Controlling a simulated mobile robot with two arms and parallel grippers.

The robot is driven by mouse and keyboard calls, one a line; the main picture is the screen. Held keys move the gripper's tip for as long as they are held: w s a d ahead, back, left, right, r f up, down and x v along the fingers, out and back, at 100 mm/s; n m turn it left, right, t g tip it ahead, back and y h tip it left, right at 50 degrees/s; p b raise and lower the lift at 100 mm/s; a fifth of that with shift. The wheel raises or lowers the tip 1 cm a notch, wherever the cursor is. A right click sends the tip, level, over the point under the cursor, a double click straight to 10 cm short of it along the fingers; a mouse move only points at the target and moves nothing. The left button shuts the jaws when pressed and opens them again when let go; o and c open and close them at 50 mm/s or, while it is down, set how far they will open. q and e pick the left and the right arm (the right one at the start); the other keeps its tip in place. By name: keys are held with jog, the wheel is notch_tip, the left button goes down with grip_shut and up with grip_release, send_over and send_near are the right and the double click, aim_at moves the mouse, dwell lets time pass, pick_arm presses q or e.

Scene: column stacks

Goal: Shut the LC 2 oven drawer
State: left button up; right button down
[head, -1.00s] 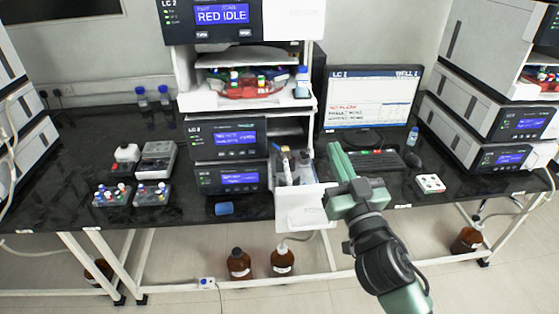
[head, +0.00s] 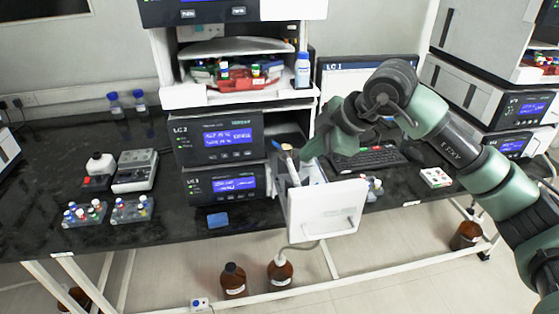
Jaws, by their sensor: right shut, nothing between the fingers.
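The LC 2 oven drawer (head: 325,208) stands pulled out at the front of the LC 2 stack, with its white front panel and handle beyond the table edge. A tube-like item and other small contents show inside it. My right gripper (head: 308,152) is shut and empty, just above and behind the drawer's right side. I cannot tell whether it touches the drawer. My left gripper is not in view.
The LC 2 units (head: 218,138) stand left of the drawer. A keyboard (head: 368,158) and monitor stand behind my right arm. Vial racks (head: 132,209) and a blue block (head: 218,220) lie on the black bench (head: 170,235). Brown bottles (head: 233,281) stand on the floor below.

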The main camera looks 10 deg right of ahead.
jog(key=p+x, duration=0.3)
jog(key=x, duration=0.6)
jog(key=shift+a+f, duration=0.15)
jog(key=shift+a, duration=0.1)
jog(key=shift+w+p, duration=0.5)
jog(key=shift+w, duration=0.75)
jog(key=shift+w+f, duration=0.1)
jog(key=shift+w, duration=0.75)
